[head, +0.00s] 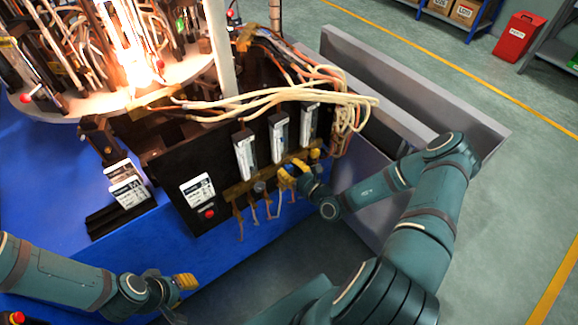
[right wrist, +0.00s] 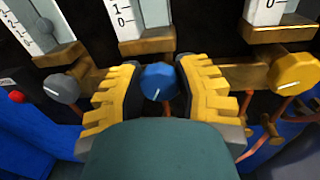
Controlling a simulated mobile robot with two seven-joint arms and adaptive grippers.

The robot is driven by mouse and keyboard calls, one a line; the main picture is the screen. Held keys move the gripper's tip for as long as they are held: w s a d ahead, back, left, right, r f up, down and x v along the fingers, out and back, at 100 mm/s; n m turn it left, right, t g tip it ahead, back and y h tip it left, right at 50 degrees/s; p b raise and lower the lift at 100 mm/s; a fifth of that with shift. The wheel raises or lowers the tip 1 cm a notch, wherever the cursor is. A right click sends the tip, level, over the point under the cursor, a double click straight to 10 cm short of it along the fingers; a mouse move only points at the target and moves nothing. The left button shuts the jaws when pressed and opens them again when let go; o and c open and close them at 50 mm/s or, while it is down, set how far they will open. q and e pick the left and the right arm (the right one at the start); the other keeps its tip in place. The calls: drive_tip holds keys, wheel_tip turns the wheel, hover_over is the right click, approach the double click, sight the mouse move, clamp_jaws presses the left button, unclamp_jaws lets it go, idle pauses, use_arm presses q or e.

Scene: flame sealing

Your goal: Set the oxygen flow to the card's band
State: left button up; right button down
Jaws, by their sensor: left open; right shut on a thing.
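The black panel (head: 173,165) carries three upright flow tubes: left (head: 244,153), middle (head: 278,137) and right (head: 309,122). In the right wrist view, a grey knob (right wrist: 62,88), a blue knob (right wrist: 158,81) and a yellow knob (right wrist: 295,70) sit below them. My right gripper (head: 289,170) is shut on the blue knob, under the middle tube (right wrist: 138,18), one yellow finger on each side. The knob's white mark points down-left. A white card (head: 197,190) is on the panel; its print is too small to read. My left gripper (head: 172,287) is open and empty, low at the left.
A burning flame (head: 135,65) glows above the round turntable (head: 75,105) at upper left. Pale hoses (head: 270,100) loop over the panel. A red button (head: 209,213) is below the card. A grey metal bin (head: 400,90) stands behind my right arm. A second label (head: 127,190) is left.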

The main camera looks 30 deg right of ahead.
drive_tip(key=c, duration=0.6)
unclamp_jaws()
drive_tip(key=shift+o, duration=0.2)
drive_tip(key=s+d, duration=0.2)
drive_tip(key=s, duration=0.9)
drive_tip(key=shift+s, duration=0.4)
drive_tip(key=shift+r, duration=0.15)
